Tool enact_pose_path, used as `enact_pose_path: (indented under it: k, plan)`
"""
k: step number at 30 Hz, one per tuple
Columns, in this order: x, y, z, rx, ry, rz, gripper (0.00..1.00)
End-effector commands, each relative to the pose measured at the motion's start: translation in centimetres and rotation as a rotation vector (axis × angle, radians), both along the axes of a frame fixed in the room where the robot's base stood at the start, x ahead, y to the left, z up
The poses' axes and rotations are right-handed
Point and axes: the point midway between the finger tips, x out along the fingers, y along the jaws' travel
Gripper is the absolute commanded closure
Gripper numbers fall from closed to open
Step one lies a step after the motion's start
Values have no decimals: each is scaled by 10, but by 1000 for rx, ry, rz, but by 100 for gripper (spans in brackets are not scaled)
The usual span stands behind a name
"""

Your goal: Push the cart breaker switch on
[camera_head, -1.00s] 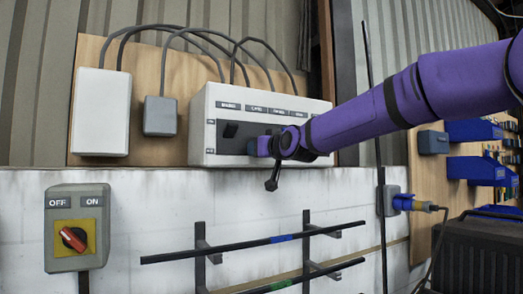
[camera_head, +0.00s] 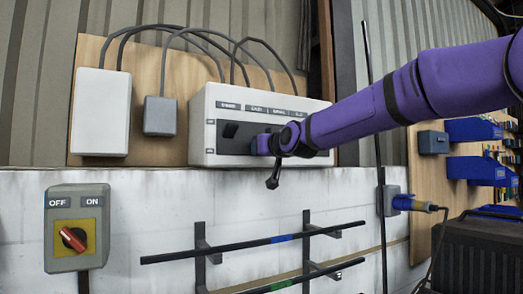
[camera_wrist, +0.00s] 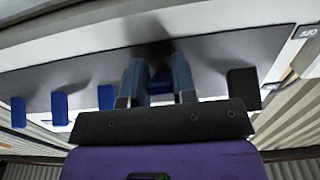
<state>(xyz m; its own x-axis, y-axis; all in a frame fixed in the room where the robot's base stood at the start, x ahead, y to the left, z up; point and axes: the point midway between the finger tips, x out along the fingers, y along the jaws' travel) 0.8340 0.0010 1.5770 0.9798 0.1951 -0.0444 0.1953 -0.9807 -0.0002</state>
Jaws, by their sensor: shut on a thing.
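The breaker box (camera_head: 200,145) is a pale box on a wooden board, with a dark panel under a row of small labels. The second label seems to read CART. My gripper (camera_head: 262,144) is at the panel below that label. In the wrist view its two blue-grey fingers (camera_wrist: 158,82) are shut around a dark blue switch (camera_wrist: 160,84), apparently the cart breaker switch. The switch is mostly hidden by the fingers, and in the head view my gripper covers it. A black switch (camera_head: 231,130) sits to its left; it also shows in the wrist view (camera_wrist: 243,88).
Several blue switches (camera_wrist: 106,97) stand along the panel on the other side of my gripper. A grey OFF/ON box with a red knob (camera_head: 74,239) is at lower left. Dark rails (camera_head: 250,243) stick out from the wall below. Cables loop above the box.

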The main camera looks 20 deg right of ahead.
Motion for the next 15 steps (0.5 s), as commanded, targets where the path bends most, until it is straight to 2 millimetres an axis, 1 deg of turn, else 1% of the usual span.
enact_pose_path:
  k: [15]
  plan:
    - [-5, -3, 11, -50, 251, -5, 98]
